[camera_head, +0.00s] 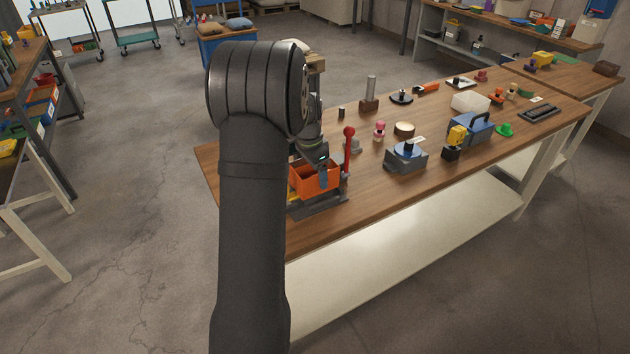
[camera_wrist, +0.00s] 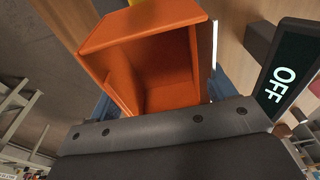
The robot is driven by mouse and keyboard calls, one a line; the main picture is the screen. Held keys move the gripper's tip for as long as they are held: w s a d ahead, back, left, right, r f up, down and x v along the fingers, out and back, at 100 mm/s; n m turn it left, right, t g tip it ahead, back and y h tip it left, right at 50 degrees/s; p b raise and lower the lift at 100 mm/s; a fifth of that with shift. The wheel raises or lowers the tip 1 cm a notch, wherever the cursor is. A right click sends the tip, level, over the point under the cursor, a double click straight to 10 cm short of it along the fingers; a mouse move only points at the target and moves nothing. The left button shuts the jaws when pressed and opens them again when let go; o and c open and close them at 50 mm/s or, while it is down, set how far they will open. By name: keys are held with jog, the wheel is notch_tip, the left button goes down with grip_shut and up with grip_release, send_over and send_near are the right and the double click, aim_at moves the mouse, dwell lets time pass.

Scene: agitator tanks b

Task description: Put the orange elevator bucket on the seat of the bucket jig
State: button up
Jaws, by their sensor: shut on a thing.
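The orange elevator bucket (camera_head: 302,180) is at the near left end of the wooden bench, open side up, partly hidden by my arm. My gripper (camera_head: 323,176) is shut on it, with one bluish finger against its outer side. In the wrist view the empty orange bucket (camera_wrist: 165,65) sits between my fingers. The bucket jig (camera_head: 322,206) has a dark grey base directly under the bucket and an upright red lever with a ball top at its right. The seat is hidden, and I cannot tell whether the bucket touches it.
A grey box with a blue knob (camera_head: 406,157) stands right of the jig. Behind it are a pink-topped figure (camera_head: 380,130) and a round tin (camera_head: 404,129). A blue machine (camera_head: 471,127) stands farther right. A dark panel reading OFF (camera_wrist: 287,82) shows in the wrist view.

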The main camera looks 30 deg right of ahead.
jog(key=shift+f, duration=1.75)
jog(key=shift+f, duration=0.15)
jog(key=o, duration=1.1)
notch_tip(320, 180, up, 12)
jog(key=a, duration=0.1)
jog(key=shift+a, duration=0.25)
jog(key=f, duration=0.3)
jog(key=d+f, duration=0.1)
jog(key=f, duration=0.7)
jog(key=shift+s+d+f, duration=0.1)
jog(key=shift+d+f, duration=0.1)
jog(key=shift+d, duration=0.05)
jog(key=shift+r, duration=1.6)
